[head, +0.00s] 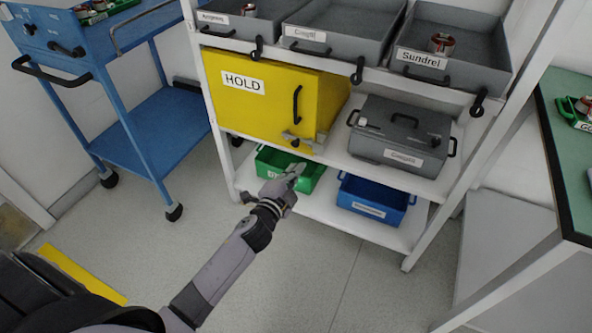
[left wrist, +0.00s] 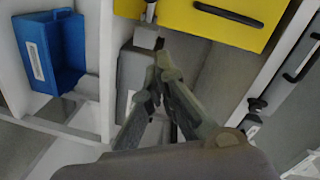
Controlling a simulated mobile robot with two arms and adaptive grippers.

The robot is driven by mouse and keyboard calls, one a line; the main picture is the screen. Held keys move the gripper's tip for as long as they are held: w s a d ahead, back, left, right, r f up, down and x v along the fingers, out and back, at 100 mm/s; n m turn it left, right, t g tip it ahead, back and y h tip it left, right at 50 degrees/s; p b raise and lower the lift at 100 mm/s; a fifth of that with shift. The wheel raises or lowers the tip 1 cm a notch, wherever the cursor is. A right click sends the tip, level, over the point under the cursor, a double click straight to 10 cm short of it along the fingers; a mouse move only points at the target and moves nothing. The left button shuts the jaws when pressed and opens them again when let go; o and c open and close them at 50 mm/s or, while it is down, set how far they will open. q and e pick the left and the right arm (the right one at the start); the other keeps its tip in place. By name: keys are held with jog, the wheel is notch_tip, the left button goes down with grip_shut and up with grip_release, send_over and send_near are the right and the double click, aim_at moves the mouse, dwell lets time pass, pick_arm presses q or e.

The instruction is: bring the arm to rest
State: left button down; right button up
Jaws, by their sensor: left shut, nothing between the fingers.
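My left gripper (head: 294,172) is at the end of my left arm, which reaches from the lower left toward the shelf rack. It appears in front of the green bin (head: 269,166) on the bottom shelf and below the yellow HOLD box (head: 259,98). In the left wrist view its fingers (left wrist: 157,70) meet at the tips, shut and empty. The yellow box (left wrist: 210,18) and the blue bin (left wrist: 52,50) also show there. Whether the gripper touches anything cannot be told. My right gripper is not in view.
The white rack (head: 432,189) holds grey trays on top, a lidded grey box (head: 398,133) in the middle and a blue bin (head: 372,199) below. A blue cart (head: 160,128) stands left, a green-topped table (head: 572,155) right. The floor in front is open.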

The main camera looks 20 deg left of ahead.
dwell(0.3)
pick_arm(q)
jog(key=s+a+f+n+g+y, duration=0.15)
jog(key=s+f+n+g, duration=0.65)
jog(key=s+f, duration=0.85)
jog(key=s+d+f+n+g+h, duration=0.1)
jog(key=s+d+f+n+g, duration=0.15)
jog(key=s+f, duration=0.4)
jog(key=s+d+f+n+g, duration=0.15)
jog(key=s+f+g, duration=0.25)
jog(key=s, duration=0.6)
jog(key=s+a+f+p, duration=0.1)
jog(key=s+p, duration=0.7)
jog(key=s+a+f+m+g+p, duration=0.1)
jog(key=s+f+p, duration=0.1)
jog(key=s+p, duration=0.7)
jog(key=shift+s+a, duration=0.3)
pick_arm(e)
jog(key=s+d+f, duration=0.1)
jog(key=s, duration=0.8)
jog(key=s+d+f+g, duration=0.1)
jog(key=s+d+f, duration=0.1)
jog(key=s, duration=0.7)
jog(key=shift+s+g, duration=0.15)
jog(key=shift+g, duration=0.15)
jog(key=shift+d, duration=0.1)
